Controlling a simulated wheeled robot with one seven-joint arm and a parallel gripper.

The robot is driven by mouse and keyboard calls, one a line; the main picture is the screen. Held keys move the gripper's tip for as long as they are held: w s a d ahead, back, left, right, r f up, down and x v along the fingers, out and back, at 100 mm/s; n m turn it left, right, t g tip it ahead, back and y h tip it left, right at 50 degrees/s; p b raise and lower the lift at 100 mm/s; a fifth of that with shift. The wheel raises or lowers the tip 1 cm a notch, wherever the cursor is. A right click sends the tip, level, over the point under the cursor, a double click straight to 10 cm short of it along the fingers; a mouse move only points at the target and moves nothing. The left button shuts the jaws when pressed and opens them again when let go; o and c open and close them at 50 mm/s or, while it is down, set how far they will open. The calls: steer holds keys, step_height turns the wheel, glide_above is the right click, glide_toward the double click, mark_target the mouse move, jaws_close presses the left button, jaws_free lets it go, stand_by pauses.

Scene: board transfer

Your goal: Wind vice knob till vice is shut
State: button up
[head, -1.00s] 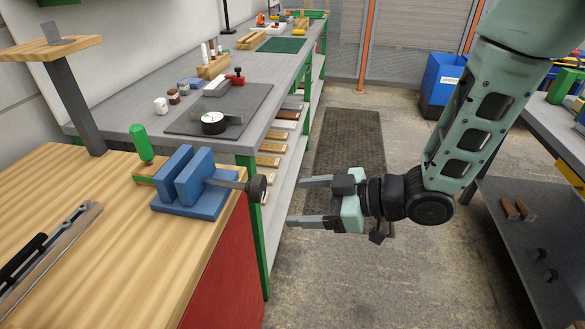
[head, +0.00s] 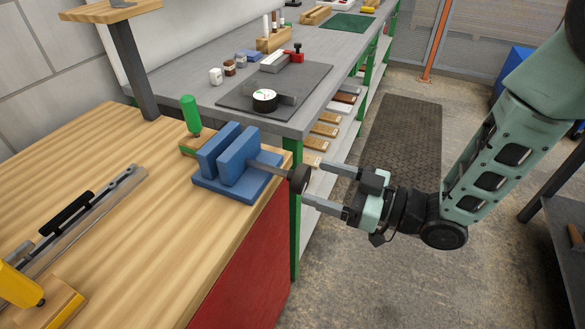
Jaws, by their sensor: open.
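The blue vice (head: 238,165) sits at the right edge of the wooden bench top. Its two upright jaws stand apart with a narrow gap between them. A grey screw runs right from the vice to a dark round knob (head: 300,178), which overhangs the bench edge. My gripper (head: 308,182) is open, its two grey fingers pointing left, one on the far side and one on the near side of the knob. I cannot tell whether either finger touches it.
A green-handled tool (head: 191,115) stands behind the vice, and a grey post (head: 137,70) rises further back. A grey bench (head: 320,60) with a dark plate lies beyond. The floor right of the wooden bench (head: 110,200) is open around a dark mat (head: 400,135).

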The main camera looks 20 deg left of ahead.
mark_target(306, 178)
steer(key=a, duration=0.7)
steer(key=shift+w+p, duration=0.25)
steer(key=shift+p, duration=0.15)
steer(key=c, duration=1)
